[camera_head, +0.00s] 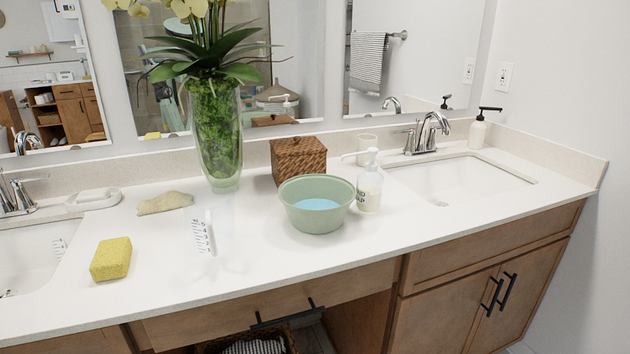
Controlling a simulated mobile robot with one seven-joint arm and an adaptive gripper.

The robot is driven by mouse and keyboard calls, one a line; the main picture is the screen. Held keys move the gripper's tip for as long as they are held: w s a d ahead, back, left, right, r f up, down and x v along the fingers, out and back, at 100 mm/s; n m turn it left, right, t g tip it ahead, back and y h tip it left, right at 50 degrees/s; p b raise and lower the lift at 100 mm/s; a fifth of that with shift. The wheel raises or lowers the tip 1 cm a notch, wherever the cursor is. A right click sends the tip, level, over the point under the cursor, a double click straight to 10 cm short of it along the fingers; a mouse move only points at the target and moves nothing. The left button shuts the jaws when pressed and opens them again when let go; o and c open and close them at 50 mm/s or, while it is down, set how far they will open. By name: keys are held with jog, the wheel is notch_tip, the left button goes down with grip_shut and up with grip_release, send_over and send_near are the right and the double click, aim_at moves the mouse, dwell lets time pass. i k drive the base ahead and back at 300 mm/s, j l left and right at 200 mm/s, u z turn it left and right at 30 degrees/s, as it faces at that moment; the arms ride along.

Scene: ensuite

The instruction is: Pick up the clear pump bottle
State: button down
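The clear pump bottle (369,187) stands upright on the white countertop, right of centre. It has a white pump head, dark lettering on its front and pale contents. It stands close to the right side of a green bowl (315,218) holding something blue; I cannot tell whether they touch. A second pump bottle (478,133), cream with a black pump, stands farther back by the right sink. My gripper is not in view.
A wicker box (299,158) and a glass vase (216,140) with flowers stand behind the bowl. A clear vessel with printed marks (203,236), a yellow sponge (111,259) and a pale cup (366,146) are also on the counter. The counter's front right is clear.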

aim_at(370, 182)
jog(key=i+l+z, duration=0.1)
jog(key=l, duration=0.3)
jog(key=i+l, duration=0.2)
jog(key=l, duration=0.2)
jog(key=i+l+z, duration=0.15)
jog(key=l, duration=0.3)
jog(key=i+l, duration=0.15)
jog(key=l, duration=0.2)
jog(key=i+l+z, duration=0.15)
jog(key=l, duration=0.25)
